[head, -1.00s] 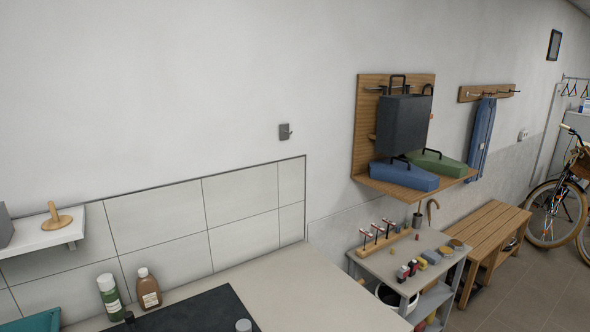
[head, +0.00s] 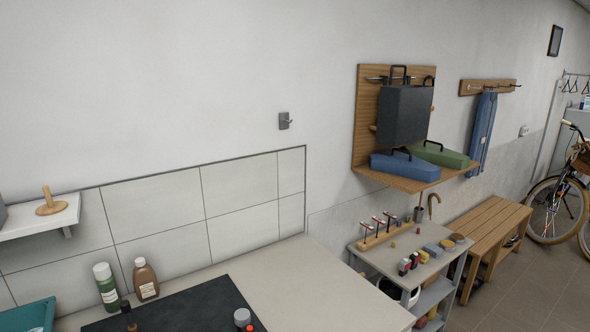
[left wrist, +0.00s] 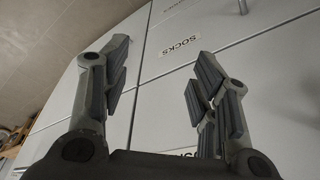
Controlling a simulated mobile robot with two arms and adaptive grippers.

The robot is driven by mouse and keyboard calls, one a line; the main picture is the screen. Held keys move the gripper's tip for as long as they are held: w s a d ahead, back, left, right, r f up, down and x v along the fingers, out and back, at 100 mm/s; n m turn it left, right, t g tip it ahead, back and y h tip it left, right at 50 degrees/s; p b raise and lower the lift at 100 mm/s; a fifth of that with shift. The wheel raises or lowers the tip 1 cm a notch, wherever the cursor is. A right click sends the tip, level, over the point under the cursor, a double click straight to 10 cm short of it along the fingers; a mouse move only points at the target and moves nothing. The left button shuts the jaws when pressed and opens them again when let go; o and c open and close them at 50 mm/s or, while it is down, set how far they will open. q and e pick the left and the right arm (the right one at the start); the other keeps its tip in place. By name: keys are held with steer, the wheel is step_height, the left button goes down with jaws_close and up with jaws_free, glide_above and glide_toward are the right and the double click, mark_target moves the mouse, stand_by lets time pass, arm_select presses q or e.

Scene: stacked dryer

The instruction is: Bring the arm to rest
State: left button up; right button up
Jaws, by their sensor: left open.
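My left gripper (left wrist: 158,75) shows only in the left wrist view. Its two fingers are wide apart with nothing between them. Beyond the fingers are pale panels with dark seams and a label reading SOCKS (left wrist: 179,48). Other labels are partly cut off or hidden behind the gripper. A handle shows at the top right of this view. Neither gripper nor arm appears in the head view, and my right gripper is not seen.
In the head view, a counter (head: 300,279) carries a dark mat (head: 182,309) and two bottles, green (head: 107,287) and brown (head: 146,279). A wall shelf (head: 398,181) holds cases. A small grey table, a wooden bench (head: 490,222) and a bicycle (head: 560,208) stand at right.

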arm_select(q)
steer(key=s+a+f+b, duration=0.1)
steer(key=s+f+b, duration=0.15)
steer(key=f, duration=0.65)
steer(key=s+f+b, duration=0.1)
steer(key=s+f, duration=0.3)
steer(key=f, duration=0.5)
steer(key=s+a+f+g+b, duration=0.1)
steer(key=s+a+f+b, duration=0.1)
steer(key=s+f, duration=1)
steer(key=shift+s+a+f+g+b, duration=0.15)
steer(key=shift+s+g+b, duration=0.15)
steer(key=shift+b, duration=0.25)
steer(key=shift+o, duration=0.2)
steer(key=shift+s, duration=0.1)
